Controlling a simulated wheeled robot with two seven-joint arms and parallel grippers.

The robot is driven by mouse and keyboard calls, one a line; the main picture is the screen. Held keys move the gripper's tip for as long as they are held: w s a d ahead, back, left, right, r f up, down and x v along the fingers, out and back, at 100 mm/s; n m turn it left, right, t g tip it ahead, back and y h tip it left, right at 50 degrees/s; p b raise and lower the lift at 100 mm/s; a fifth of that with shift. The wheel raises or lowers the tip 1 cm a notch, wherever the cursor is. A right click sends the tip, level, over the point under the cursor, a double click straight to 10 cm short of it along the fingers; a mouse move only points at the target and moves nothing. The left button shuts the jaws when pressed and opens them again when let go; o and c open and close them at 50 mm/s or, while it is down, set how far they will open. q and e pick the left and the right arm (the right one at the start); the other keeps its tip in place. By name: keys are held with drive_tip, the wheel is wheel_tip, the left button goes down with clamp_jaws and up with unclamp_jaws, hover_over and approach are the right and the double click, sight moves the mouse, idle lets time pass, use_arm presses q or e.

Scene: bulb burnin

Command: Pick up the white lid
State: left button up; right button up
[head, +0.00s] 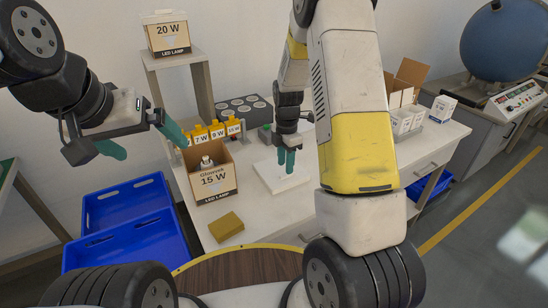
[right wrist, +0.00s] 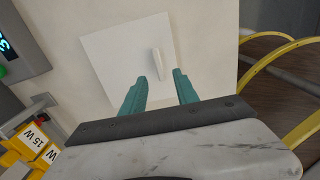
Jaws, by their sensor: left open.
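The white lid (head: 271,176) is a flat square panel lying on the white table, to the right of the open 15 W box. In the right wrist view the lid (right wrist: 115,60) has a narrow raised handle (right wrist: 157,64) on its face. My right gripper (head: 286,160) is above the lid with its teal fingers pointing down. In the right wrist view its fingers (right wrist: 160,78) are apart and empty, with the handle just ahead of the gap between the tips. My left gripper (head: 141,142) is open and empty in the air, left of the 15 W box.
An open 15 W carton (head: 214,181) with a bulb inside and a yellow block (head: 226,226) stand left of the lid. Yellow labelled holders (head: 217,131) and a grey socket box (head: 243,104) are behind. Blue crates (head: 125,208) are at left.

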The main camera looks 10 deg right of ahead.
sight(284, 175)
drive_tip(key=f, duration=0.4)
drive_tip(key=shift+a, duration=0.2)
clamp_jaws()
